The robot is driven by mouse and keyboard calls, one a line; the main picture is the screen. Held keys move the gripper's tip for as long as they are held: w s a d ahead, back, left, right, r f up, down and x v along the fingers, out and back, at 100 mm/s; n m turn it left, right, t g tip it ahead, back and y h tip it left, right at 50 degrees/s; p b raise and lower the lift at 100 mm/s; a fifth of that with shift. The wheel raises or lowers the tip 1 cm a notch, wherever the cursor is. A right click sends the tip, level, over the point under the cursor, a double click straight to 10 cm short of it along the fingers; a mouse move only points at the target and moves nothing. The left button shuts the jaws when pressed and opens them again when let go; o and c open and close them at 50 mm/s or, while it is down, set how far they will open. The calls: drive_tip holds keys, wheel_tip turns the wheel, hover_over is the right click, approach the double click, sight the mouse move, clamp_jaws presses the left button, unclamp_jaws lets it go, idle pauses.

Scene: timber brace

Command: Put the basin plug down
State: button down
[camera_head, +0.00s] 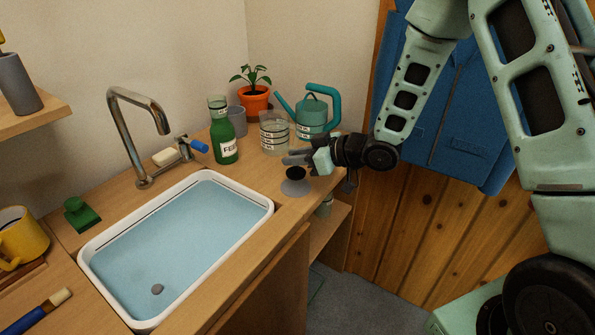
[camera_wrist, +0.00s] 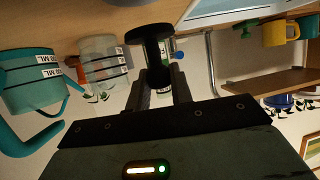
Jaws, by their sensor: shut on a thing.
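My gripper (camera_head: 300,158) is shut on the basin plug, a black spool-shaped piece with a wide round flange. The plug (camera_wrist: 149,36) sits between the two fingertips (camera_wrist: 162,78) in the wrist view. In the head view the dark plug (camera_head: 295,173) hangs just below the fingers, at the right end of the wooden counter. A flat grey round patch (camera_head: 296,188) lies on the counter under it. I cannot tell whether the plug touches the patch.
A white-rimmed basin (camera_head: 258,205) of blue water with a grey drain spot (camera_head: 157,289) is at left. A green bottle (camera_head: 222,138), glass jar (camera_head: 273,135), teal watering can (camera_head: 312,115) and potted plant (camera_head: 255,98) stand behind my gripper. The counter's front edge is close.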

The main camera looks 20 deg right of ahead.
sight(300, 169)
drive_tip(key=shift+f, duration=1.85)
drive_tip(key=shift+f, duration=0.1)
drive_tip(key=shift+f+b, duration=0.15)
drive_tip(key=shift+b, duration=0.15)
drive_tip(key=c, duration=1.2)
unclamp_jaws()
drive_tip(key=shift+c, duration=0.2)
